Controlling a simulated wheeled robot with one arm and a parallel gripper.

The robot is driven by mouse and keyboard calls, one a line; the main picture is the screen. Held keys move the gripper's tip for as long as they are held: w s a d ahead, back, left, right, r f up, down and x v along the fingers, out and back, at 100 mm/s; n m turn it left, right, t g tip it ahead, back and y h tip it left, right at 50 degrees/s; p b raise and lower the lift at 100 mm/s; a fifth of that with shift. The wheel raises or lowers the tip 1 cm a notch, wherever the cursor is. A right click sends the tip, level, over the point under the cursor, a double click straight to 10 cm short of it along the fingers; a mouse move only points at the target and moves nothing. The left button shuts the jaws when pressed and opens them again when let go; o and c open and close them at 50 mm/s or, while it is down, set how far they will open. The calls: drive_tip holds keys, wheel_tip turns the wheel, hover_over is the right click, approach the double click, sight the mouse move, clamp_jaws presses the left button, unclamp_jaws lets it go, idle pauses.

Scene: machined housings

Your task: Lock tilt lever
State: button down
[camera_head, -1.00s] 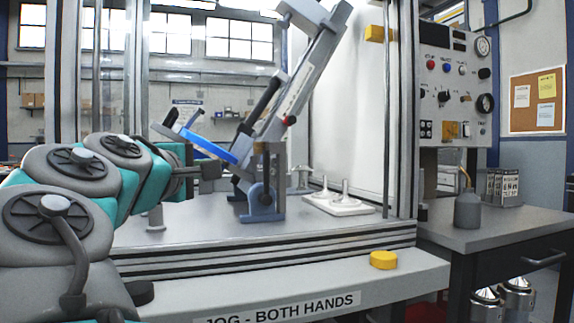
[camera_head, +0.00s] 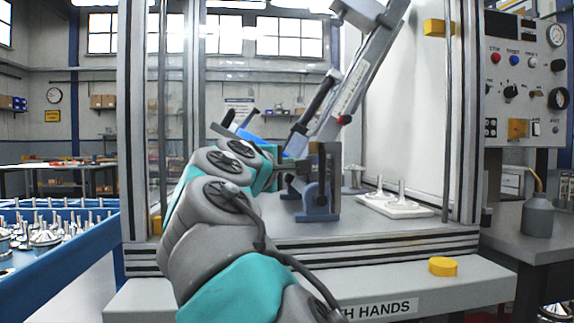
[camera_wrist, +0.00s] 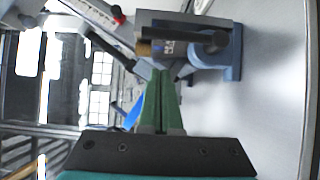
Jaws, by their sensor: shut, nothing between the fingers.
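The tilting fixture (camera_head: 352,95) leans up to the right inside the press frame in the head view, with a black handle bar and a red knob (camera_head: 344,119). At its foot stands a blue-grey bracket (camera_head: 318,205) with a round pivot; it also shows in the wrist view (camera_wrist: 232,55). Beside it there, a dark round-ended lever (camera_wrist: 205,42) lies across a grey block. I cannot tell for sure that this is the tilt lever. My gripper (camera_wrist: 161,72) is shut and empty, its green fingertips just short of the block. In the head view my arm partly hides it.
A white plate with two pegs (camera_head: 395,207) lies right of the bracket. Frame posts (camera_head: 462,110) stand on both sides. A yellow button (camera_head: 442,266) sits on the front ledge. A blue-edged tray of metal parts (camera_head: 60,205) is at left, a control panel (camera_head: 525,75) at right.

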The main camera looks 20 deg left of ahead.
sight(321, 176)
drive_tip(key=shift+w+d, duration=1.5)
drive_tip(key=shift+w, duration=0.2)
drive_tip(key=shift+d, duration=0.1)
drive_tip(key=shift+w+d+r+m, duration=0.1)
drive_tip(key=shift+d+m, duration=0.05)
drive_tip(key=shift+m, duration=0.25)
